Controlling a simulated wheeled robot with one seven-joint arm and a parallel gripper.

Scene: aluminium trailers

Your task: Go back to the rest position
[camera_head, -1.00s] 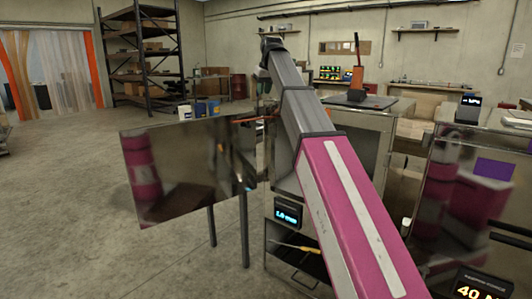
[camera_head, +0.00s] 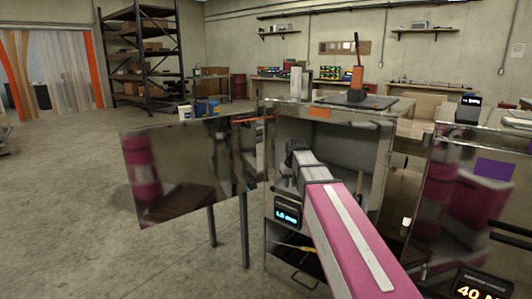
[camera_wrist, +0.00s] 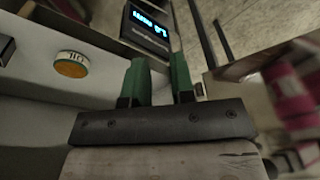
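My pink and grey arm reaches toward the open metal cabinet (camera_head: 350,128) in the head view. Its far end sits at the cabinet's opening, and my gripper cannot be made out there. In the wrist view my gripper (camera_wrist: 159,72) shows two green fingers standing apart with nothing visible between them. A small lit blue display (camera_wrist: 150,22) lies beyond the fingertips. An orange round piece (camera_wrist: 70,65) with a pale label sits on a light surface left of the fingers.
The cabinet's mirror-like door (camera_head: 185,170) stands open to the left. Below the opening is an open drawer (camera_head: 292,262) with a yellow-handled tool. A second metal cabinet (camera_head: 455,205) stands close on the right. The floor at left (camera_head: 70,200) is clear.

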